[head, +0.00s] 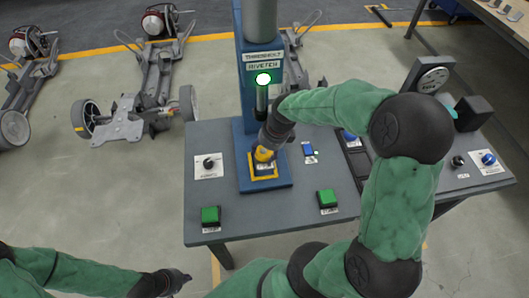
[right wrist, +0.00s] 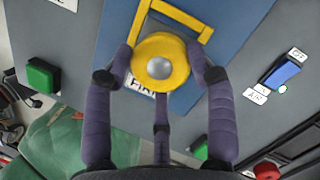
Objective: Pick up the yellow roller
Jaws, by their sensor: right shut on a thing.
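The yellow roller (head: 262,155) is at the riveter's base, over the yellow square frame (head: 264,178). In the right wrist view the roller (right wrist: 149,77) has a round yellow body with a grey knob in the middle. My right gripper (head: 268,148) is shut on it, with its dark fingers (right wrist: 164,75) on either side and one below. I cannot tell whether the roller touches the plate beneath. My left gripper (head: 178,281) is at the bottom of the head view, away from the table, too small to read its fingers.
Green buttons (head: 210,215) (head: 327,198) stand on the table's front part. Chassis (head: 125,120) stand on the floor behind.

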